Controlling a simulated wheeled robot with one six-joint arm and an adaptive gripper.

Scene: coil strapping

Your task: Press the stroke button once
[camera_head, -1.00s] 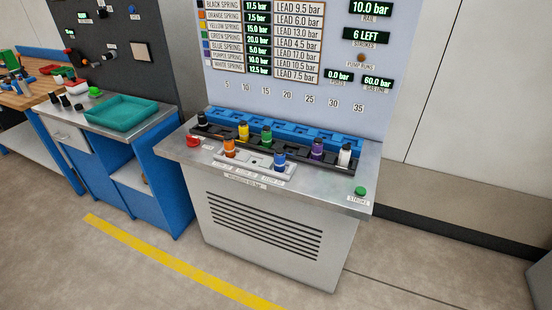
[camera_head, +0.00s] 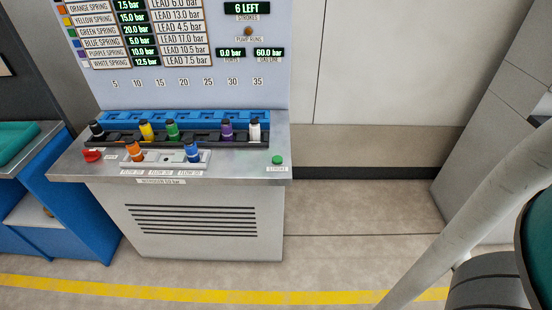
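The green stroke button (camera_head: 277,160) sits at the right front corner of the steel bench top (camera_head: 240,166), above a small STROKE label (camera_head: 277,170). Nothing touches it. The display panel (camera_head: 190,90) above reads 6 LEFT for strokes. My gripper is not in view. Part of my own arm shows at the right edge, well apart from the button.
A black rack (camera_head: 205,134) holds several coloured cylinders, with a blue rail behind. Orange (camera_head: 134,150) and blue (camera_head: 192,151) cylinders stand in the front grey holder (camera_head: 165,158). A red knob (camera_head: 92,155) is at the left. The floor right of the bench is clear.

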